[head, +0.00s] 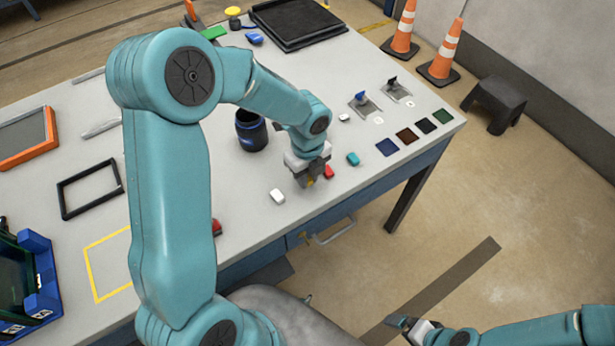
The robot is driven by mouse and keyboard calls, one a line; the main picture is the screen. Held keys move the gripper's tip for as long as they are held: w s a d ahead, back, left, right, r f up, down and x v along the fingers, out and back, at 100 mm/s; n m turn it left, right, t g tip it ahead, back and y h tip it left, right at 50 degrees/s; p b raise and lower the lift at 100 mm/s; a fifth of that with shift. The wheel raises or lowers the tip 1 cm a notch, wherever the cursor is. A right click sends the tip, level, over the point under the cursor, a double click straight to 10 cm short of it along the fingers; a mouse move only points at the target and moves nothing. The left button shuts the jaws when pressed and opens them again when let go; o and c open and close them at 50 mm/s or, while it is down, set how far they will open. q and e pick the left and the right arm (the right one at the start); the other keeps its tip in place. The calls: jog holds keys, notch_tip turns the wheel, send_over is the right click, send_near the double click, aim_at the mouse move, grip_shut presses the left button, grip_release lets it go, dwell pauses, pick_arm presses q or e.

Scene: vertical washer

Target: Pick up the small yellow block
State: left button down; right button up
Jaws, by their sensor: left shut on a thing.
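My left gripper (310,181) points down near the front edge of the grey table (262,224). It is shut on the small yellow block (311,184), of which only a little shows between the fingers. I cannot tell whether the block touches the table. My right gripper (399,322) is low at the bottom of the picture, away from the table; its fingers are too small to tell open from shut.
A red block (329,172), a teal block (353,159) and a white block (278,196) lie close around my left gripper. A dark blue jar (251,131) stands behind it. A black frame (91,189) lies at left. Orange cones (441,55) stand on the floor.

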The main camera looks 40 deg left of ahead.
pick_arm(q)
notch_tip(320, 180, up, 19)
dwell(0.4)
